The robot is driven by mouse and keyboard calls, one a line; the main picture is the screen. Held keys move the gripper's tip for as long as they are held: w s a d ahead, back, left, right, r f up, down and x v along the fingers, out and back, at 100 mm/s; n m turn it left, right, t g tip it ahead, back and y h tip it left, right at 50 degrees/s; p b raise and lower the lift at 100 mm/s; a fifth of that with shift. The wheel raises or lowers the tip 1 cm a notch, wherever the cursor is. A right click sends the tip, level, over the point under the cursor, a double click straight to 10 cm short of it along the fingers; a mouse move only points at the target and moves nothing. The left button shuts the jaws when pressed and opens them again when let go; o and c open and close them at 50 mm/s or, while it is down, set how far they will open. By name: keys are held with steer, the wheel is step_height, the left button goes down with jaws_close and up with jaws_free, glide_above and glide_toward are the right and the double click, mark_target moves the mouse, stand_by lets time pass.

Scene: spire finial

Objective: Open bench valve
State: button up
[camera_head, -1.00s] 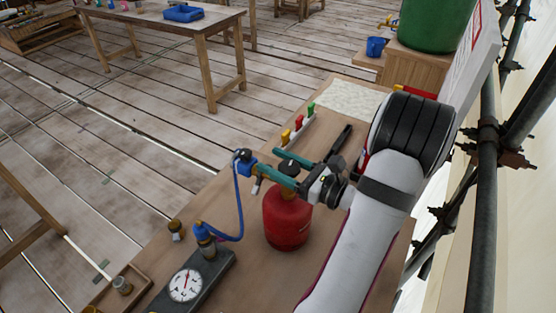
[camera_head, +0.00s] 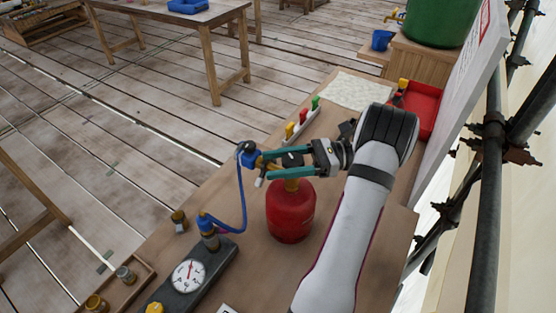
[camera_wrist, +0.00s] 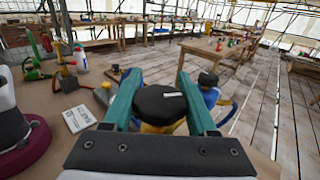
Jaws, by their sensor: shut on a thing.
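A red gas cylinder (camera_head: 290,213) stands upright on the bench, with a brass valve (camera_head: 291,184) on top. The black valve knob (camera_head: 292,159) has a white mark, clear in the wrist view (camera_wrist: 158,108). My gripper (camera_head: 273,163) has its teal fingers on either side of the knob, shut on it; the fingertips reach past it in the wrist view (camera_wrist: 157,74). A blue regulator (camera_head: 247,153) sits at the valve's left, its blue hose running down to a dark block with a white dial gauge (camera_head: 188,275). The knob partly hides the brass body in the wrist view.
A rack with red, yellow and green pegs (camera_head: 302,120) and a pale mat (camera_head: 355,91) lie behind the cylinder. A red tray (camera_head: 424,108) is at the right. Scaffold poles rise at far right.

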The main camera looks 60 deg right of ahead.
steer(key=shift+a+n+g+y, duration=0.1)
steer(key=shift+n+g+y, duration=0.4)
steer(key=shift+g+y, duration=0.1)
steer(key=o, duration=1.4)
steer(key=shift+c, duration=0.2)
